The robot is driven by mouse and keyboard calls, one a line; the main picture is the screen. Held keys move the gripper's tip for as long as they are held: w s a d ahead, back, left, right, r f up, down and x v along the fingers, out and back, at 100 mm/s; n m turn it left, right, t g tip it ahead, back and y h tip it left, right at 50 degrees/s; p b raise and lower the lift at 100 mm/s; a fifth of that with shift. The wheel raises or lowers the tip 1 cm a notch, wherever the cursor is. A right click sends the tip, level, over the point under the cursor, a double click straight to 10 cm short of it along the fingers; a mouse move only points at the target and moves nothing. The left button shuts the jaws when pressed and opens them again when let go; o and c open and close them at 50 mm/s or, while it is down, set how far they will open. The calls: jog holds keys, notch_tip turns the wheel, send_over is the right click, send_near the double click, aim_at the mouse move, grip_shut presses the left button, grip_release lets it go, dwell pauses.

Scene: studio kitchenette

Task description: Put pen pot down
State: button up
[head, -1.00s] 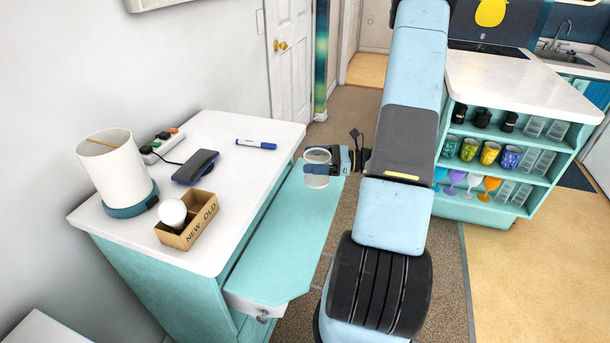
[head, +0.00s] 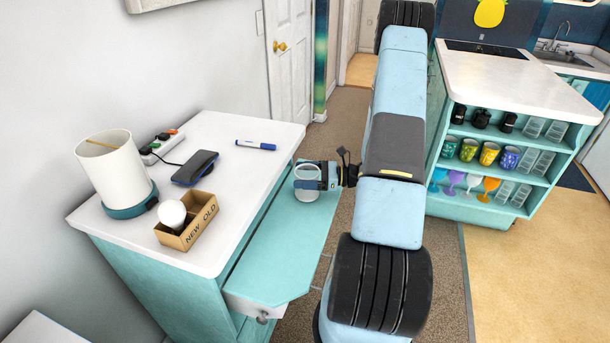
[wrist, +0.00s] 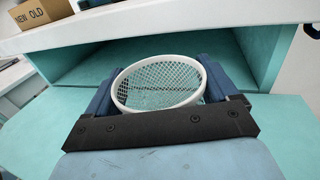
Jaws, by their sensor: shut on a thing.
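The pen pot (head: 307,186) is a round mesh cup with a white rim. In the head view it is upright at the teal pull-out board (head: 272,258) of the white-topped cabinet. My gripper (head: 308,184) is shut on the pot, with its fingers on either side. In the wrist view the pot (wrist: 160,84) is between my blue fingers, and its mesh inside looks empty. I cannot tell whether its base touches the board.
On the white top (head: 240,185) are a lamp (head: 118,170), a cardboard box (head: 187,220) with a bulb, a dark phone-like device (head: 195,167), a power strip (head: 162,146) and a blue marker (head: 256,145). The front of the teal board is clear. An open-shelved island (head: 520,85) stands at right.

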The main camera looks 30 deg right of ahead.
jog(key=o, duration=0.9)
jog(key=shift+f, duration=0.1)
jog(key=shift+c, duration=0.2)
